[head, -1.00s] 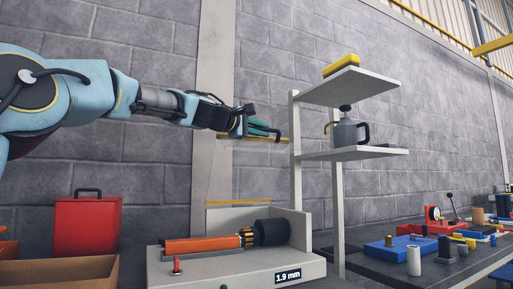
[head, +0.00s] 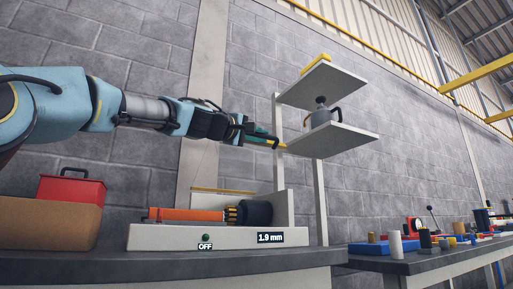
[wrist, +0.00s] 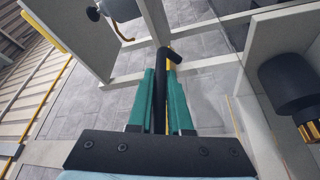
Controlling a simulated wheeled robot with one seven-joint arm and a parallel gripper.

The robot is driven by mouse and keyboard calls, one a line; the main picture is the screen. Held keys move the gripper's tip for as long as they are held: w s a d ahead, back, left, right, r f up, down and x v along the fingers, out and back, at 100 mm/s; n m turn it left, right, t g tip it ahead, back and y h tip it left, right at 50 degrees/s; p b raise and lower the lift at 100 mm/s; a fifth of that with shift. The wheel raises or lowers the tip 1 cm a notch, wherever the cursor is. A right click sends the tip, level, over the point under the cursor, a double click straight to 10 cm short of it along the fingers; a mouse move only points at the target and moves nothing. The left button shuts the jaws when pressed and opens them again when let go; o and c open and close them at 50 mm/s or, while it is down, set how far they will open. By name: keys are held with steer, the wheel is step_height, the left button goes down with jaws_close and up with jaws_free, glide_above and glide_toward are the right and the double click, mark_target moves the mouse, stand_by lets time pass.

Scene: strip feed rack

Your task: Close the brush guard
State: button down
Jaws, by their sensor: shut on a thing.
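The brush guard looks like a clear panel standing open above the brush unit. A yellow strip (head: 222,191) lies at its foot, and a yellow bar (head: 283,147) at its upper edge. Its black handle (head: 277,142) is between my gripper's fingers. My gripper (head: 264,137) is shut on this handle, high above the unit. In the wrist view the green fingers (wrist: 163,98) close on both sides of the dark handle (wrist: 161,75). The brush (head: 255,213) is a black cylinder with brass bristles, beside an orange rod (head: 188,215). The panel itself is barely visible.
Two shelves (head: 332,138) stand close right of my gripper, with a grey can (head: 321,117) on the lower one. The unit's base (head: 160,237) shows "1.9 mm" and "OFF". A red box (head: 72,190) stands left. Small tools lie on the right table.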

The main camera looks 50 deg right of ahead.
steer(key=shift+m, duration=0.4)
steer(key=f+b, duration=0.2)
steer(key=s+f+b, duration=0.1)
steer(key=f+b, duration=0.2)
steer(key=s+a+f+b, duration=0.1)
steer(key=f+b, duration=0.1)
steer(key=b, duration=0.1)
steer(key=shift+f, duration=0.15)
steer(key=shift+s+a+f+b, duration=0.1)
steer(key=shift+s+f+b, duration=0.05)
steer(key=shift+f+b, duration=0.5)
steer(key=shift+s+a+f+b, duration=0.1)
steer(key=shift+s+f+b, duration=0.05)
steer(key=shift+f+b, duration=0.4)
steer(key=c, duration=1.1)
jaws_free()
steer(key=b, duration=0.7)
glide_toward(264, 157)
steer(key=shift+s+a+f, duration=0.95)
steer(key=shift+a+f, duration=0.65)
steer(key=shift+f, duration=0.15)
